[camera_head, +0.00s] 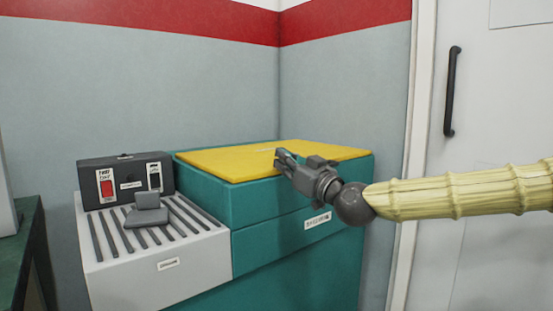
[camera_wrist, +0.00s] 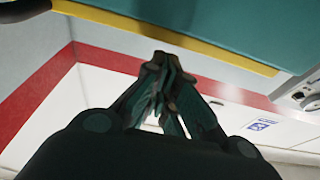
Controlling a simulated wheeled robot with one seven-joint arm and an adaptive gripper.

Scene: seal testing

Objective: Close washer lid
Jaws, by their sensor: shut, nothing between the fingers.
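The washer is a teal box (camera_head: 270,205) in the corner, with a flat yellow lid (camera_head: 230,158) on top. The lid lies level over the box, with no clear gap visible at its edge. My gripper (camera_head: 282,158) is at the front right part of the lid, its fingertips over or against the yellow surface; I cannot tell if they touch. In the wrist view my gripper (camera_wrist: 163,62) has its fingertips together and empty. The yellow edge (camera_wrist: 170,38) and the teal side (camera_wrist: 240,25) of the washer show beyond the fingertips.
Left of the washer stands a light grey slatted unit (camera_head: 160,250) with a small grey block (camera_head: 147,210) on it. A dark control box (camera_head: 125,182) sits behind. A white door (camera_head: 500,110) with a black handle (camera_head: 452,90) is at the right. Walls close off the back.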

